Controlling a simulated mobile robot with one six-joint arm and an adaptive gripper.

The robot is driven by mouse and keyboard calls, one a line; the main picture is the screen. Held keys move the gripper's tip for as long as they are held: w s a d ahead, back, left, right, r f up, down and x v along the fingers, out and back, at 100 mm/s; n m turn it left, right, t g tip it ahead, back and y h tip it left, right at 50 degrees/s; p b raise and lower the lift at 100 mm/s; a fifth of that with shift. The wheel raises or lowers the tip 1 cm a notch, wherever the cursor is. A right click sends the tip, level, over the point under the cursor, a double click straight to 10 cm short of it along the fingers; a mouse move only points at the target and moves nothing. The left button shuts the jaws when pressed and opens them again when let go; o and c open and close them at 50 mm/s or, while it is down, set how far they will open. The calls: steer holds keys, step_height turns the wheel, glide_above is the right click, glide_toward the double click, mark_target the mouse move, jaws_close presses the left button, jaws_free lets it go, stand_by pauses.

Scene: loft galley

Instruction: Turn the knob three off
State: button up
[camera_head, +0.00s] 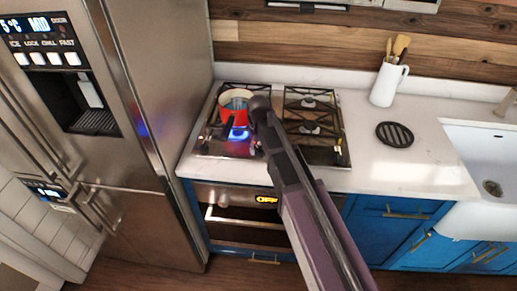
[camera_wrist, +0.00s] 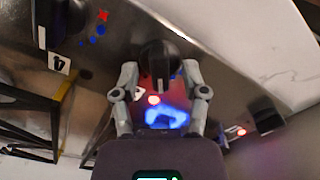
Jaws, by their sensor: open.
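A black round knob (camera_wrist: 159,60) on the steel stove panel sits between the two fingers of my gripper (camera_wrist: 159,78) in the wrist view. The fingers are open, one on each side of it; I cannot tell whether they touch it. Its white number label is mostly hidden by a finger. Another knob (camera_wrist: 268,115) is at right, near a second red light. In the head view my arm hides my fingers and the gripped-at knob.
A red pot (camera_head: 234,107) stands on the left side of the cooktop, with a blue flame (camera_head: 238,133) in front of it. The right burners (camera_head: 310,112) are bare. A white utensil jug (camera_head: 388,84) and a black trivet (camera_head: 395,134) stand on the counter at right. A steel fridge (camera_head: 140,90) is at left.

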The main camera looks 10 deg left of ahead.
jaws_close()
steer(key=shift+m, duration=0.5)
steer(key=m, duration=0.6)
stand_by(0.4)
jaws_free()
steer(key=shift+n, duration=0.4)
stand_by(0.5)
